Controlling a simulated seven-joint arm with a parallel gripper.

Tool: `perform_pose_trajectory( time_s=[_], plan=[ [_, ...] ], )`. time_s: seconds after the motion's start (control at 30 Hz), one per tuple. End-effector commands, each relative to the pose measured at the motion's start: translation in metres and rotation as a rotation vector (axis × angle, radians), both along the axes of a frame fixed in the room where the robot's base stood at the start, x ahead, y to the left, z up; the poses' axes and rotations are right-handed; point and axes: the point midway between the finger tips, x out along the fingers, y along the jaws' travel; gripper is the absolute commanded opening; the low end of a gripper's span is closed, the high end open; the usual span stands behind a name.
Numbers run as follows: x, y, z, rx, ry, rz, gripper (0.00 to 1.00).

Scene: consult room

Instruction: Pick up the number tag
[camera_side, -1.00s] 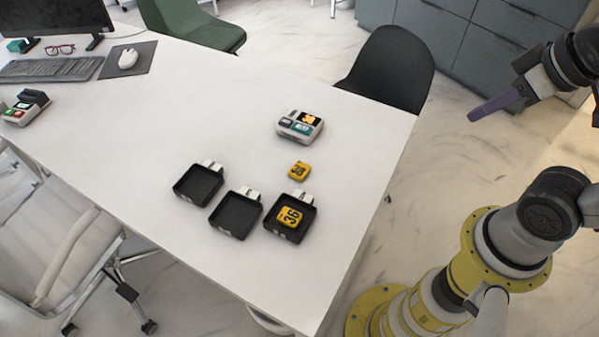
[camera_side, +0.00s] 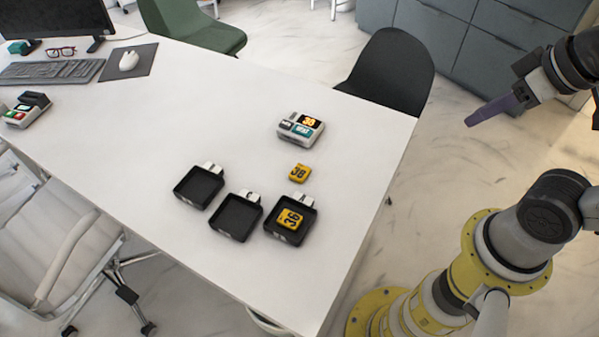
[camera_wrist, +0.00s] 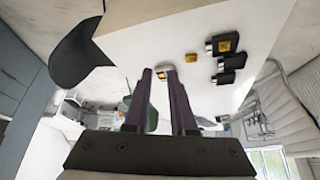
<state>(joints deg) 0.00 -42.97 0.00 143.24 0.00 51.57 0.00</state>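A small yellow number tag marked 38 (camera_side: 299,173) lies on the white table, between a small white device and the black trays. It also shows in the wrist view (camera_wrist: 190,57). A second yellow tag, marked 36 (camera_side: 290,219), lies in the rightmost black tray (camera_side: 272,232). My gripper (camera_side: 468,122) is beyond the table's right edge, well above and to the right of the tags. In the wrist view its two purple fingers (camera_wrist: 160,72) stand apart with nothing between them.
Two empty black trays (camera_side: 179,193) (camera_side: 216,228) stand left of the tray with tag 36. The white device with a lit display (camera_side: 301,128) stands behind tag 38. A black chair (camera_side: 390,70) is at the table's far edge. The table's middle is clear.

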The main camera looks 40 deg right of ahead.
Motion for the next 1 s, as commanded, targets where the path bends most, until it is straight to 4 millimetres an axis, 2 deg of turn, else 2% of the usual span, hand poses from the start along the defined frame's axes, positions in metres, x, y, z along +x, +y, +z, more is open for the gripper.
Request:
perform_pose_trajectory(
  time_s=[0.03, 0.3, 0.33, 0.63, 0.77, 0.87, 1.0],
  plan=[
    [0.0, 0.0, 0.0, 0.0, 0.0, 0.0, 0.34],
    [0.0, 0.0, 0.0, 0.0, 0.0, 0.0, 0.83],
    [0.0, 0.0, 0.0, 0.0, 0.0, 0.0, 0.85],
    [0.0, 0.0, 0.0, -0.006, 0.0, 0.011, 0.85],
    [0.0, 0.0, 0.001, -0.057, 0.0, 0.106, 0.85],
    [0.009, 0.0, 0.016, -0.135, -0.034, 0.242, 0.85],
    [0.039, 0.002, 0.041, -0.267, -0.045, 0.483, 0.85]
  ],
)
